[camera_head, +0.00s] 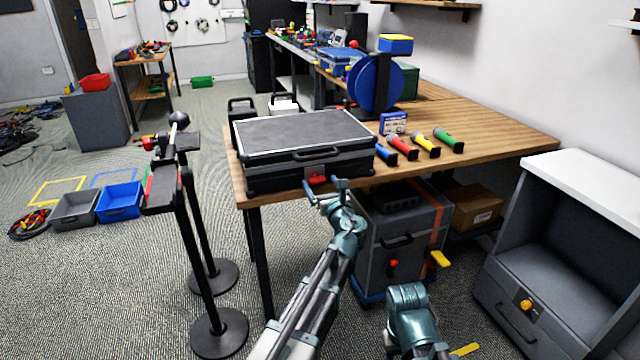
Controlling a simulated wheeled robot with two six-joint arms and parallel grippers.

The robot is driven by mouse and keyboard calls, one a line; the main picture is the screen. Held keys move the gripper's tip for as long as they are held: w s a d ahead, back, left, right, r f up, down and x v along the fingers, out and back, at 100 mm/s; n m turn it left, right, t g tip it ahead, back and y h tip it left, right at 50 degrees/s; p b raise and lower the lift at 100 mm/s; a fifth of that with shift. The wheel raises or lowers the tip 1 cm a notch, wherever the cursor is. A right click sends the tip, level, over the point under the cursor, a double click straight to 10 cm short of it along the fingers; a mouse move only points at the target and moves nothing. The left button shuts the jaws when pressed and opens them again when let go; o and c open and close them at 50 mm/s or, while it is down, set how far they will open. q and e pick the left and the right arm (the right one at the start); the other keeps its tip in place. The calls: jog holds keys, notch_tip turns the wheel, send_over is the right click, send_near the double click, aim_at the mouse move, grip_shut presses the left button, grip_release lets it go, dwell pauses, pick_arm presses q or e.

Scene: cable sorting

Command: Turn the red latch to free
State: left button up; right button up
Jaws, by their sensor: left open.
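The red latch (317,179) is on the front face of the closed black case (270,134), which lies on the wooden table near its front edge. My left gripper (325,188) is open right in front of the latch, with one finger to the left of it and one to the right. I cannot tell whether the fingers touch the latch. My right arm shows at the bottom, right of the middle, but its gripper does not show.
A grey wheeled case (385,238) is under the table. Black stands (205,230) are on the left. An open grey cabinet (560,250) is at the right.

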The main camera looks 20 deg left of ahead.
pick_arm(q)
jog(key=shift+w+a, duration=0.3)
jog(key=shift+w, duration=0.1)
jog(key=c, duration=1.4)
